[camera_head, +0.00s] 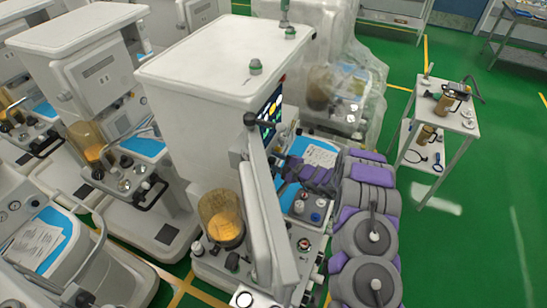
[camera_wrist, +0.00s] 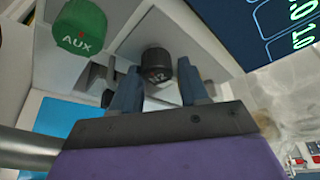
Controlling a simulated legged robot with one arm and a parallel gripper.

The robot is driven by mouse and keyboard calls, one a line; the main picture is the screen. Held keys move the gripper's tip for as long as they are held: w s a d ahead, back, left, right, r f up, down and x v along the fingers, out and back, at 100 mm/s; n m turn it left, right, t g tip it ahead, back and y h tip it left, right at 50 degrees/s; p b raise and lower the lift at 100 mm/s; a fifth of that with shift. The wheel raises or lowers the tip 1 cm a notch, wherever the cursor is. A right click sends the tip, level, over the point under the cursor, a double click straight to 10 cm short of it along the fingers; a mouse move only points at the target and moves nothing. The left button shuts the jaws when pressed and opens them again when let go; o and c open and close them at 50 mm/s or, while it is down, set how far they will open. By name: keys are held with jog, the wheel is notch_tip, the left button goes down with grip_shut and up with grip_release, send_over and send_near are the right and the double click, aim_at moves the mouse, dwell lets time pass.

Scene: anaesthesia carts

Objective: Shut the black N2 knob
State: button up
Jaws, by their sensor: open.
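The black N2 knob (camera_wrist: 156,60) shows in the wrist view, on a pale grey panel, its label facing me. My gripper (camera_wrist: 158,70) is open, with one dark finger on each side of the knob's lower part in the picture. I cannot tell whether the fingers touch it or are still short of it. In the head view my gripper (camera_head: 289,168) is at the front of the near anaesthesia cart (camera_head: 205,60), below its screen. The knob cannot be made out there.
A green AUX knob (camera_wrist: 80,27) sits left of the N2 knob. A dark screen (camera_wrist: 275,25) is at the upper right of the wrist view. In the head view, a plastic-covered machine (camera_head: 345,85) stands behind, and a small trolley (camera_head: 440,115) is right on open green floor.

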jog(key=shift+a, duration=0.5)
jog(key=shift+c, duration=0.2)
jog(key=shift+a, duration=0.25)
jog(key=shift+c, duration=0.6)
jog(key=c, duration=0.3)
jog(key=shift+d+f, duration=0.15)
jog(key=shift+c, duration=1.4)
